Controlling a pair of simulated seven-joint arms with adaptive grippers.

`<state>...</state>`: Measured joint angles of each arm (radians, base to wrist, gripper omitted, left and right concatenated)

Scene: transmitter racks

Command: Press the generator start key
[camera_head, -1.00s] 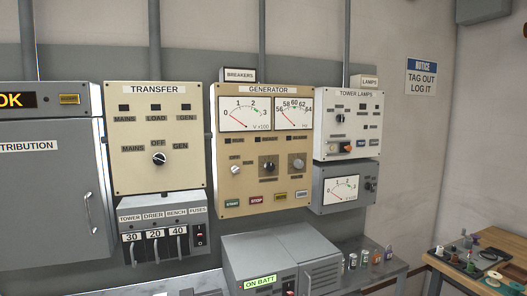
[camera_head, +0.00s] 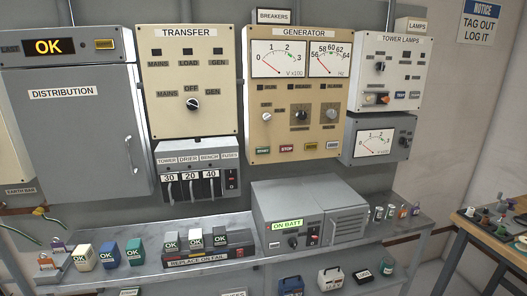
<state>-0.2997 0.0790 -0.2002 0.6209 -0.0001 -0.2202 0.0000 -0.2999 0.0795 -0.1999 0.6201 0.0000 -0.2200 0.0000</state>
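The generator panel (camera_head: 277,112) is a cream box on the wall, right of centre, with two dial gauges, knobs and a row of keys along its bottom edge. The green start key (camera_head: 263,151) is at the left end of that row. A red stop key (camera_head: 286,148) sits just right of it, then a yellow key (camera_head: 310,146) and a pale key (camera_head: 332,144). Both gauge needles rest toward the low end of their scales. Neither of my grippers shows in this view.
Left of the generator panel hangs the transfer panel (camera_head: 169,110). Below stands a grey unit (camera_head: 267,193) labelled ON BATT on the shelf (camera_head: 400,211). Several small OK blocks (camera_head: 110,253) line the shelf. A wooden table (camera_head: 477,229) with small items is at right. The space before the panel is clear.

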